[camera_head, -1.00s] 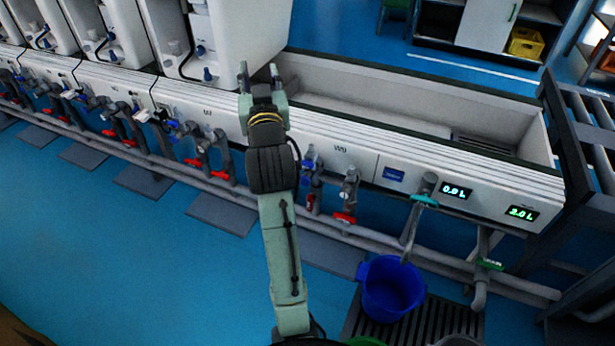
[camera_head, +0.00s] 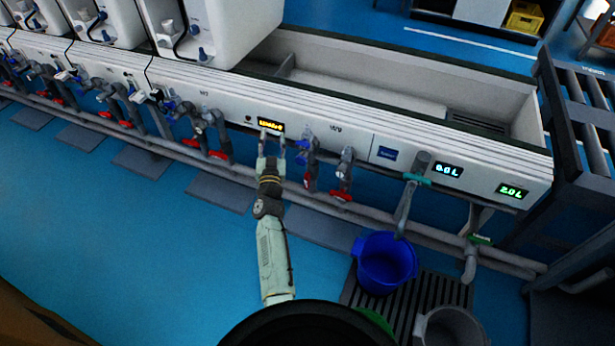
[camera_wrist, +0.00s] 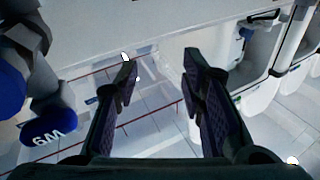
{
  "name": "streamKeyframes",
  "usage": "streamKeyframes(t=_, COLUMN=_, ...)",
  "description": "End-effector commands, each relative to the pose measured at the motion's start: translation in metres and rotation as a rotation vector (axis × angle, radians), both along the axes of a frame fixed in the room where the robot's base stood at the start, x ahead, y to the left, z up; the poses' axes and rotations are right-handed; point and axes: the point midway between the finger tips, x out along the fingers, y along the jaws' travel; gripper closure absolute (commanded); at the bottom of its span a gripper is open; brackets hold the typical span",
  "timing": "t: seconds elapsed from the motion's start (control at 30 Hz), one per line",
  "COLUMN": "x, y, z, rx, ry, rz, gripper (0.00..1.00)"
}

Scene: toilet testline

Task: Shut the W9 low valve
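The W9 station on the white trough front has two valve pipes in the head view. The left one has a blue handle (camera_head: 301,157) high up and a red handle (camera_head: 308,182) lower down. The right pipe has a red handle (camera_head: 341,195) at its bottom. Which one is the low valve is not readable there. In the wrist view a blue knob (camera_wrist: 48,128) with upside-down W9 lettering is at the left edge. My gripper (camera_head: 272,140) is open and empty, just left of the blue handle, beside the trough front; its fingers (camera_wrist: 158,85) are apart in the wrist view.
A lit display (camera_head: 271,126) sits above my gripper. Other valve pipes with red handles (camera_head: 218,155) stand to the left. A blue bucket (camera_head: 383,262) stands on a floor grate at the right. Low pipes (camera_head: 400,225) run along the front.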

Motion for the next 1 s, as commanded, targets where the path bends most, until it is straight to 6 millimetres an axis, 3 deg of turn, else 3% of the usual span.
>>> streamKeyframes(t=0.03, x=-0.01, y=-0.004, z=-0.04, rx=-0.002, ry=0.03, rz=-0.055, gripper=0.63)
streamKeyframes(t=0.1, x=-0.028, y=-0.018, z=-0.085, rx=-0.014, ry=0.062, rz=-0.149, gripper=0.63)
streamKeyframes(t=0.2, x=-0.055, y=-0.039, z=-0.137, rx=-0.048, ry=0.111, rz=-0.269, gripper=0.63)
streamKeyframes(t=0.33, x=-0.083, y=-0.059, z=-0.175, rx=-0.088, ry=0.155, rz=-0.374, gripper=0.63)
streamKeyframes(t=0.43, x=-0.091, y=-0.066, z=-0.187, rx=-0.105, ry=0.17, rz=-0.409, gripper=0.63)
streamKeyframes(t=0.57, x=-0.082, y=-0.073, z=-0.19, rx=-0.105, ry=0.17, rz=-0.42, gripper=0.63)
streamKeyframes(t=1.0, x=-0.01, y=-0.102, z=-0.19, rx=-0.102, ry=0.17, rz=-0.417, gripper=0.63)
